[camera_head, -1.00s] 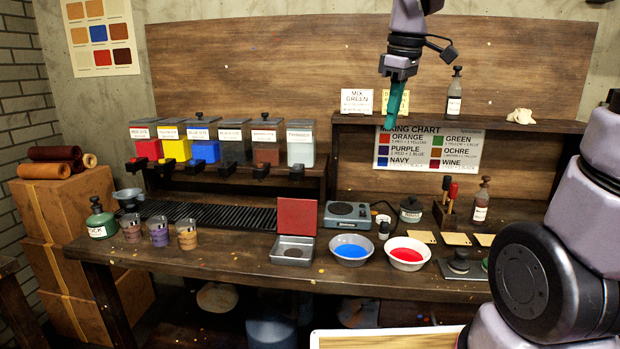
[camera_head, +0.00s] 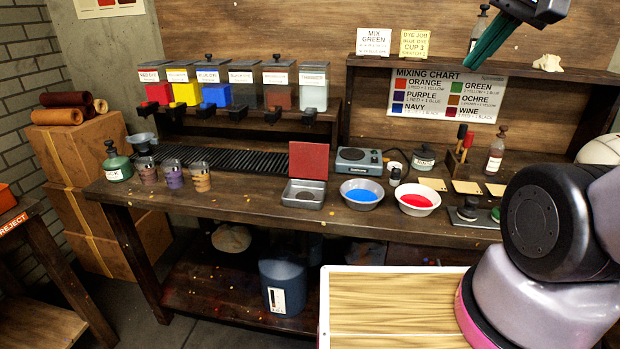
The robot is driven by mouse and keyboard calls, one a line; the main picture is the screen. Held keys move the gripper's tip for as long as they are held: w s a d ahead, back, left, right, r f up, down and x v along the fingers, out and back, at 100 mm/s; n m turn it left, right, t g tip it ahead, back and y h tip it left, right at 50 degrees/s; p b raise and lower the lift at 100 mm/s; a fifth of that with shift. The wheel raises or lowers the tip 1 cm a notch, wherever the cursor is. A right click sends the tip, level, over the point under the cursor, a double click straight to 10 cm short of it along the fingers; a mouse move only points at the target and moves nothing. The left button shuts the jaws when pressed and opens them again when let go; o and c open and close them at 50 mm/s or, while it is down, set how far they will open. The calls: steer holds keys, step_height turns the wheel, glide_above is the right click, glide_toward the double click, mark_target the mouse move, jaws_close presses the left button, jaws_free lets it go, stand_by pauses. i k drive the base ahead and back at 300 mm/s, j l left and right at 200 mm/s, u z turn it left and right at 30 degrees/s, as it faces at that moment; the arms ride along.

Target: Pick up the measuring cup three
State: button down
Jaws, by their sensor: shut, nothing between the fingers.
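Three small measuring cups stand in a row at the left of the workbench: a left cup (camera_head: 147,172), a middle cup (camera_head: 172,177) and a right cup (camera_head: 200,179). Each has a dark band or mark on its side, too small to read, so I cannot tell for sure which is cup three. My gripper (camera_head: 486,46) has teal fingers pressed together, pointing down and left. It is empty, high in front of the back shelf at the upper right, far from the cups.
A green bottle (camera_head: 117,163) and a grey funnel (camera_head: 142,141) stand near the cups. A blue-filled bowl (camera_head: 362,204) and a red-filled bowl (camera_head: 417,210) are right of the metal tin (camera_head: 304,202). Front left bench is clear.

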mark_target(200, 172)
steer(key=k+l+u, duration=0.1)
steer(key=u, duration=1.15)
